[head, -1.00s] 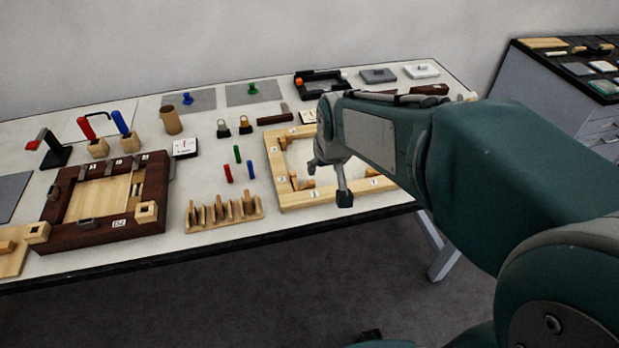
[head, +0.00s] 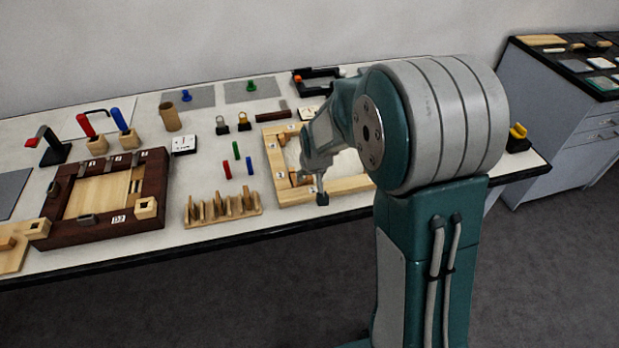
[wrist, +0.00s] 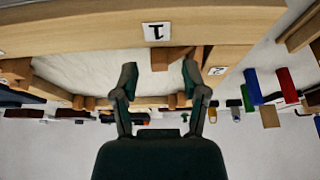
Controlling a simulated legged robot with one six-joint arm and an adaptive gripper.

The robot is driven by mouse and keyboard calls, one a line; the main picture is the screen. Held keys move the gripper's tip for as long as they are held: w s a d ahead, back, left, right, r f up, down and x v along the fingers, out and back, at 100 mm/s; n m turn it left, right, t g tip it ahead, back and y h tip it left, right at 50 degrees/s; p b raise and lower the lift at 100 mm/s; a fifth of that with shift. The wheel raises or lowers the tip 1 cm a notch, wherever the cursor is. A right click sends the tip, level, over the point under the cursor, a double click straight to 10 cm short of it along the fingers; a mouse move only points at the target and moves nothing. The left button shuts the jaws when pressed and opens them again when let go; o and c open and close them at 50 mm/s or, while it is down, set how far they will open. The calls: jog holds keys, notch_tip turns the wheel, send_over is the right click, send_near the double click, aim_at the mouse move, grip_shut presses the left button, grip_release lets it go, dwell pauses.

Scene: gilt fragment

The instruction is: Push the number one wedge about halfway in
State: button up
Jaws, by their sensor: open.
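A light wooden frame (head: 275,172) with number labels lies near the table's front edge, around a pale panel (wrist: 90,72). In the wrist view the number one label (wrist: 156,32) appears upside down on the near rail. A small wooden wedge (wrist: 160,59) sits against that rail's inner side, below the label. Another wooden piece (wrist: 200,56) is beside the right finger. My gripper (wrist: 160,76) is open and empty, its fingers spread either side of the wedge in the picture; contact cannot be told. In the head view my gripper (head: 312,184) is over the frame's near side, and my arm hides the frame's right part.
A wooden rack (head: 222,209) with upright wedges stands left of the frame. A dark wooden frame (head: 150,205) lies further left. Small padlock-like items (head: 244,122) stand behind the light frame.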

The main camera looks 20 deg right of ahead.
jog(key=shift+x, duration=1.25)
grip_shut()
